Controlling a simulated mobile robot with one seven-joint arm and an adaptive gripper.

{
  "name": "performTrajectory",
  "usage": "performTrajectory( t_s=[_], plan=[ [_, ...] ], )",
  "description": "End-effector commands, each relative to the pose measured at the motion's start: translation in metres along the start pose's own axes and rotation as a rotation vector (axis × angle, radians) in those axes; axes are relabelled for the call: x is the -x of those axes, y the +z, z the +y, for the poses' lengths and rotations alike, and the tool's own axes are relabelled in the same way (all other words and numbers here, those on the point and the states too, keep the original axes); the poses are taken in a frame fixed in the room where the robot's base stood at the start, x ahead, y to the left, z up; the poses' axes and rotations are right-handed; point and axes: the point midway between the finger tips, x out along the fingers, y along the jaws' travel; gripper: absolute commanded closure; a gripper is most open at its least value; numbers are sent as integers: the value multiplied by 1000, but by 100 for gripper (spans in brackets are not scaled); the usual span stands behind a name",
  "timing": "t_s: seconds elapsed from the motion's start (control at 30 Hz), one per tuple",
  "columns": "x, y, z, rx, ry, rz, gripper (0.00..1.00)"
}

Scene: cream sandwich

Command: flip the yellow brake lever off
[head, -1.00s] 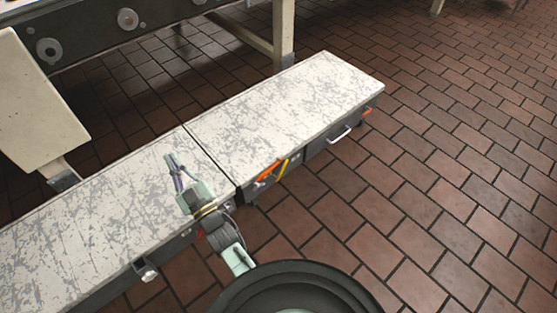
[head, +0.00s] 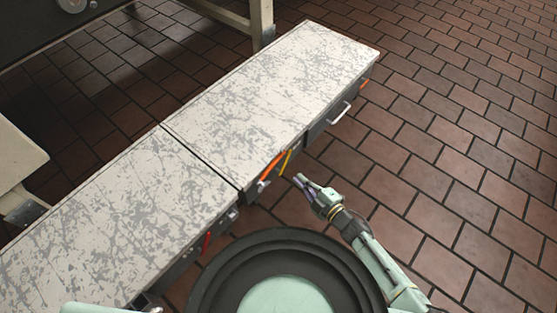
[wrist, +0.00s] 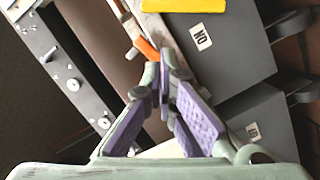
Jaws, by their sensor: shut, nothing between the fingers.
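The yellow brake lever (head: 285,163) is on the side of the white scuffed bench, beside an orange lever (head: 271,166). In the wrist view the yellow lever (wrist: 184,5) is at the top edge and partly cut off. The orange lever (wrist: 146,48) shows just beyond my fingertips there. My gripper (head: 299,181) is shut and empty, in front of the bench side, just below and right of the levers in the head view. Its purple-padded fingers (wrist: 160,75) meet at the tips. I cannot tell whether they touch the orange lever.
A white label (wrist: 201,38) with black letters, seemingly ON turned over, is on a grey box. Another label (wrist: 252,132) is partly hidden. The long bench top (head: 290,70) is bare. A silver handle (head: 341,113) juts from its side. Open brick floor (head: 450,180) lies right.

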Motion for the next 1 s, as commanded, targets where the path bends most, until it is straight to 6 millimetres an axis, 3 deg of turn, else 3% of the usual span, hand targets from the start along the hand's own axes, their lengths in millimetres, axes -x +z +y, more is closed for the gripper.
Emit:
performTrajectory(
  t_s=[0.13,0.57,1.0],
  plan=[
    [5,14,-2,23,-6,-8,100],
    [2,13,-1,24,-6,-7,100],
    [-69,13,-3,23,-8,-4,100]
  ],
)
